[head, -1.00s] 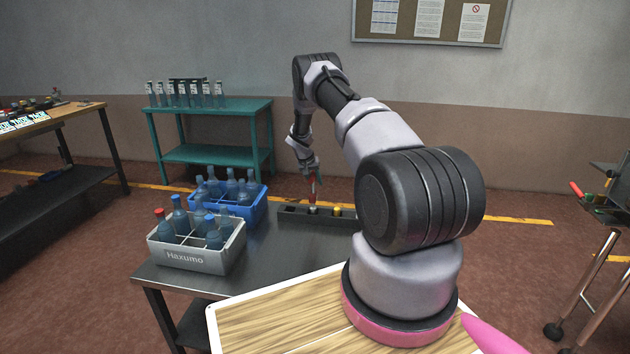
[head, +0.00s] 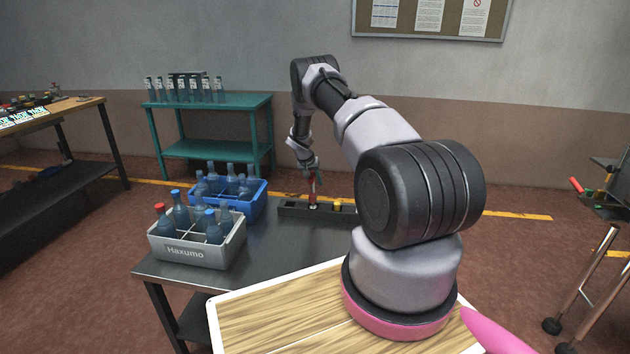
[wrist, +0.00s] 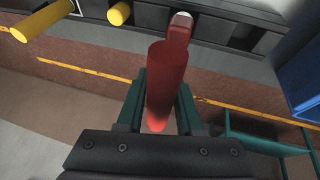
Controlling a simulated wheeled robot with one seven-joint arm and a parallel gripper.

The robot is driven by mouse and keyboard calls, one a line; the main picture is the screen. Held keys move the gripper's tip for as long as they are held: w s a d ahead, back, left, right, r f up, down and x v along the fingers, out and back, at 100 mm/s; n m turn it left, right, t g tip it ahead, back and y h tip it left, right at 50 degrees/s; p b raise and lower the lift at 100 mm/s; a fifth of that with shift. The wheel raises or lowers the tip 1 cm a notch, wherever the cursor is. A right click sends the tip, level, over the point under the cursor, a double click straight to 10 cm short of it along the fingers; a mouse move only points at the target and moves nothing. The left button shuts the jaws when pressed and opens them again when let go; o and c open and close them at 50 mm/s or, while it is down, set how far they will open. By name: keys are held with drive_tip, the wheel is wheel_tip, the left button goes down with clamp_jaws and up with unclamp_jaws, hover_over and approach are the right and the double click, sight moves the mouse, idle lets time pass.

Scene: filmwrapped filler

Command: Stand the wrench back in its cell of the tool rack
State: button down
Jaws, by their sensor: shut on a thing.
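The wrench, a red-handled tool (head: 313,187), is held near upright by my gripper (head: 311,168) above the dark tool rack (head: 292,213) on the metal table. In the wrist view, my gripper (wrist: 158,115) is shut on the wrench's red handle (wrist: 168,75). Its far end, with a pale tip, reaches the row of dark cells of the rack (wrist: 205,50). I cannot tell whether the tip is inside a cell or just above it. Yellow-handled tools stand in the rack, one showing in the head view (head: 337,206) and another in the wrist view (wrist: 45,20).
A grey crate (head: 188,253) and a blue crate (head: 240,208), both with bottles, stand left of the rack. A teal shelf (head: 215,149) with bottles is behind. The metal table (head: 275,246) is clear in front of the rack. My arm hides the rack's right end.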

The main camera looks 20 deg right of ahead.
drive_tip(key=shift+f, duration=0.5)
drive_tip(key=shift+c, duration=2.4)
unclamp_jaws()
drive_tip(key=v, duration=1)
drive_tip(key=shift+s+a+r, duration=0.1)
drive_tip(key=shift+r, duration=0.25)
